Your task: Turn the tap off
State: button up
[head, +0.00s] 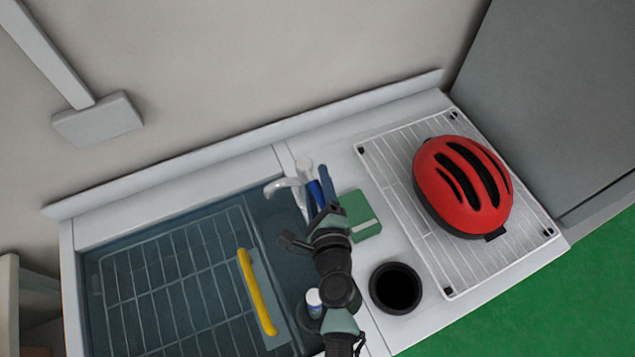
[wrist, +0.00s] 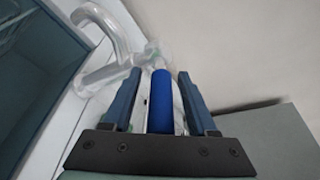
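The tap (head: 284,188) stands at the back of the counter beside the sink, with its pale curved spout pointing left over the basin. In the wrist view its spout (wrist: 108,25) curves at the upper left. Its blue handle (wrist: 161,100) lies between my two fingers, with a narrow gap showing on each side. My gripper (wrist: 158,76) is open around the handle; it also shows in the head view (head: 321,193), at the tap. Whether water runs from the spout cannot be told. The tap's base is partly hidden by my gripper and arm.
The dark sink (head: 170,265) holds a wire grid and a yellow bar (head: 257,290). Right of my arm are a green block (head: 361,214), a black cup (head: 396,268) and a white wire rack (head: 400,190) bearing a red helmet (head: 440,180). The wall rises close behind.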

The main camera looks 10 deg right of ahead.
jog(key=b+v, duration=0.3)
jog(key=v, duration=1)
jog(key=shift+w+r, duration=0.1)
dwell(0.5)
jog(key=w+a+r+n+t+y, duration=0.15)
jog(key=w+r+n, duration=0.3)
jog(key=r, duration=0.45)
jog(key=w+a+r+n+t, duration=0.1)
jog(key=w+r+n+t, duration=0.1)
jog(key=w+r+n, duration=0.45)
jog(key=w+a+r+n+t+y, duration=0.1)
jog(key=r+n, duration=0.2)
jog(key=r, duration=0.7)
jog(key=s+a+r+n+t, duration=0.1)
jog(key=s+r+n+t, duration=0.1)
jog(key=r, duration=0.8)
jog(key=s+a+r+n+t+h, duration=0.1)
jog(key=s+r+n+t, duration=0.2)
jog(key=r, duration=0.8)
jog(key=s+a+r+n+t, duration=0.2)
jog(key=r+n, duration=0.4)
jog(key=r, duration=0.4)
jog(key=shift+s+r+h, duration=0.35)
jog(key=shift+s, duration=0.25)
